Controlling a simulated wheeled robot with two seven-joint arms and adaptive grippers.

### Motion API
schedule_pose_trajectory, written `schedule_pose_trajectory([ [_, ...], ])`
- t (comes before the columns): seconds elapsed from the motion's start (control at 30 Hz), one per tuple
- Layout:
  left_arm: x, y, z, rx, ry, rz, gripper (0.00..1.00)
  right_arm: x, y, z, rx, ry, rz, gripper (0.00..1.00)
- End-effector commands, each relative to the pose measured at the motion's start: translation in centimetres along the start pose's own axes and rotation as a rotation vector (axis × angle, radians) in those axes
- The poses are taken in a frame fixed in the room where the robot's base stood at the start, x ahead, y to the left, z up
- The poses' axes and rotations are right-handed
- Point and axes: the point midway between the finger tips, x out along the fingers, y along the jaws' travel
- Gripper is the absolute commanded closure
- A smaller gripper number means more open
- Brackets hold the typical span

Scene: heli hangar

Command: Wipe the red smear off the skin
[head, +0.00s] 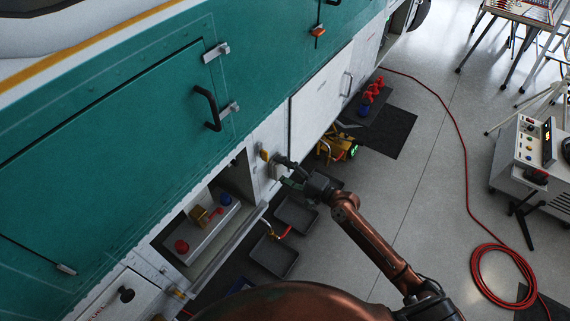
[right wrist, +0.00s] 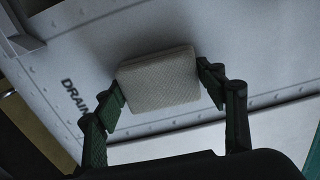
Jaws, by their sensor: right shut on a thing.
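My right gripper (head: 286,175) is at the white lower skin of the helicopter (head: 262,137). It is shut on a pale, block-shaped pad (right wrist: 160,78), which sits between the two dark green fingers (right wrist: 165,85) in the right wrist view. The pad is in front of the riveted white skin (right wrist: 150,30); I cannot tell whether it touches it. Dark lettering reading "DRAIN" (right wrist: 75,97) shows on the skin, partly cut off by a finger. No red smear shows in either view; the pad hides part of the skin. My left gripper is not in view.
An open bay (head: 205,222) with red and blue knobs lies left of my right gripper. Black trays (head: 273,256) and a yellow device (head: 342,148) are on the floor close by.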

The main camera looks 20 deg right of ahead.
Motion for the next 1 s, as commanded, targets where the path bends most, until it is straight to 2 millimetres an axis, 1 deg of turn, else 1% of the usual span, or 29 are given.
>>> schedule_pose_trajectory([
  [0.17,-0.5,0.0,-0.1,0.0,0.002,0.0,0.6,0.0,-0.1,0.7,0.001,-0.002,-0.001,0.55],
  [0.5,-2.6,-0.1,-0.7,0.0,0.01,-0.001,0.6,-0.1,-0.1,3.3,0.001,0.0,-0.001,0.55],
  [0.6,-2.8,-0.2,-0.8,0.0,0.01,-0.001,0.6,-0.1,0.0,3.8,0.0,0.001,-0.001,0.55],
  [0.87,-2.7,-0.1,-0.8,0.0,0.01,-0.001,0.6,-0.1,0.2,3.8,-0.001,0.001,0.0,0.55],
  [1.0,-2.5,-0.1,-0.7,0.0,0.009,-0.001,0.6,-0.9,0.3,3.7,-0.002,0.002,0.002,0.55],
])
